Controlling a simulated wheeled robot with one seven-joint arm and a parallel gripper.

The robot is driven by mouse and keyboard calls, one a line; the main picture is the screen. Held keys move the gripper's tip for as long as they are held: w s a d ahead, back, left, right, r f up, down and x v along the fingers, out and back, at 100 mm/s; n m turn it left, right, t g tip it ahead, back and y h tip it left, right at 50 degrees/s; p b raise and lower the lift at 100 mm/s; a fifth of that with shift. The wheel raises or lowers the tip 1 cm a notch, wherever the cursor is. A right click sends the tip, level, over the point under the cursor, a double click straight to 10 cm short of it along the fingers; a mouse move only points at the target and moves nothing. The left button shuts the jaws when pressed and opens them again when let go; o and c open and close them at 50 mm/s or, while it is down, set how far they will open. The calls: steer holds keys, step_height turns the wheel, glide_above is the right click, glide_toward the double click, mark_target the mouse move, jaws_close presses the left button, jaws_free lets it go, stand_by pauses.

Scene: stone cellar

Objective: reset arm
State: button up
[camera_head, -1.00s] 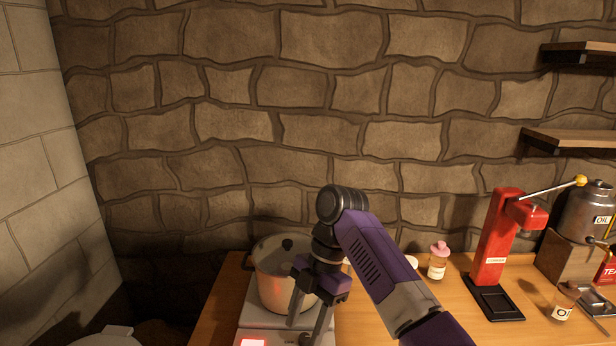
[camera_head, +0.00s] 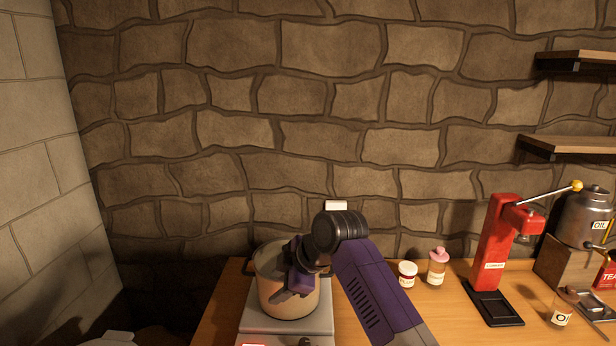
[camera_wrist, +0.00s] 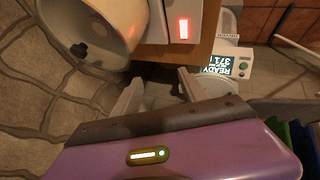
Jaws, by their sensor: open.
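My gripper (camera_head: 284,298) is open and empty, in front of the metal pot (camera_head: 268,262) in the head view. It hides part of the pot, and I cannot tell whether it touches it. My arm reaches in from the lower right. In the wrist view the two fingers (camera_wrist: 158,90) are apart with nothing between them.
The pot stands on a white appliance (camera_head: 258,325) on a wooden counter (camera_head: 450,310). To the right are a small jar (camera_head: 407,275), a pink-capped bottle (camera_head: 437,268), a red press (camera_head: 495,245) and an oil canister (camera_head: 588,218). A device reading READY (camera_wrist: 222,62) shows in the wrist view.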

steer(key=s+d+f+m+t+b, duration=0.3)
steer(key=s+d+f+m+t, duration=0.75)
steer(key=s+m, duration=0.35)
steer(key=s+d+m+h+b, duration=0.1)
steer(key=s+d, duration=0.4)
steer(key=s, duration=0.8)
steer(key=s+d+f+m+h+b, duration=0.1)
steer(key=s+d, duration=0.4)
steer(key=s, duration=0.9)
steer(key=s+d+f+m+h+b, duration=0.1)
steer(key=s+d, duration=0.5)
steer(key=s, duration=0.8)
steer(key=m+h+b, duration=0.1)
steer(key=m+h, duration=0.1)
steer(key=h, duration=0.1)
steer(key=shift+f, duration=0.15)
steer(key=shift+s, duration=0.1)
